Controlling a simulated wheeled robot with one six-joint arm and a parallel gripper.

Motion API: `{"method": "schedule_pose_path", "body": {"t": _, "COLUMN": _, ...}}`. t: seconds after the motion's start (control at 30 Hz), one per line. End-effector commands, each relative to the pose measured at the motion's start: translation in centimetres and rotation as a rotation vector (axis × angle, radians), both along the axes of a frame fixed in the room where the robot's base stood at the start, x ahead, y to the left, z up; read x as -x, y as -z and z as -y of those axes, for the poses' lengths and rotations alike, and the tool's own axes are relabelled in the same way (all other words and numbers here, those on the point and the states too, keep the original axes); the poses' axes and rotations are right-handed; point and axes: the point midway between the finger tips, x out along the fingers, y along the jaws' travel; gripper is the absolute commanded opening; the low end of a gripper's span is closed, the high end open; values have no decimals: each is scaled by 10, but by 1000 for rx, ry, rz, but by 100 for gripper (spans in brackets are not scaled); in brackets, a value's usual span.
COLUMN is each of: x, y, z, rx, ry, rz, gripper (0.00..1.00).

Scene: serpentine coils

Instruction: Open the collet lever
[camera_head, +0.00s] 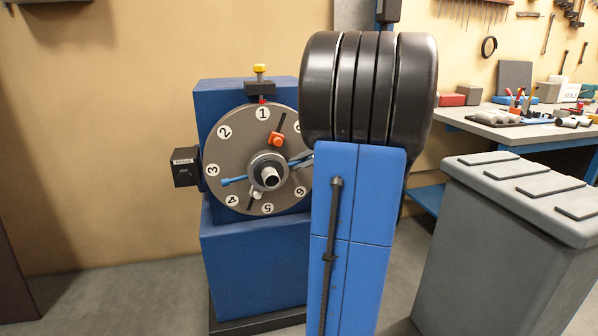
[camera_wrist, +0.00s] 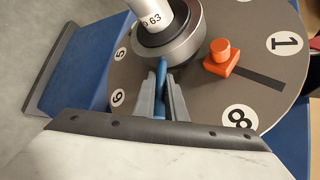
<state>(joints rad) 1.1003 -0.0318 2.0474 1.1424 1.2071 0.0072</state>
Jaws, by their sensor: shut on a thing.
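A large grey numbered disc (camera_head: 228,128) stands on a blue machine; it also fills much of the wrist view (camera_wrist: 262,75). At its middle is a round grey collet hub (camera_wrist: 178,45) with a white tube marked 63 (camera_wrist: 153,18) in it. A blue lever (camera_wrist: 161,72) runs from the hub toward the gap between numbers 6 and 8. My gripper (camera_wrist: 162,97) is shut on this lever, one grey finger on each side. In the head view my arm hides most of the gripper.
An orange knob (camera_head: 277,139) sits on the disc near number 1; it is close to the hub in the wrist view (camera_wrist: 221,57). A yellow-topped plunger (camera_head: 259,70) is above the disc. A black box (camera_head: 186,167) is at its left. A grey bin (camera_head: 500,240) stands right of my arm.

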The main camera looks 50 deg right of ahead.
Motion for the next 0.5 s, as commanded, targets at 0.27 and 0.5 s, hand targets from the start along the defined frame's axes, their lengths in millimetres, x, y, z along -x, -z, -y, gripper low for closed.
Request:
{"method": "schedule_pose_path", "body": {"t": 0.27, "x": -5, "y": -26, "z": -8, "rx": 211, "ry": -4, "rz": -124, "gripper": 0}}
{"method": "schedule_pose_path", "body": {"t": 0.5, "x": -9, "y": -39, "z": -14, "rx": 340, "ry": -3, "rz": -205, "gripper": 0}}
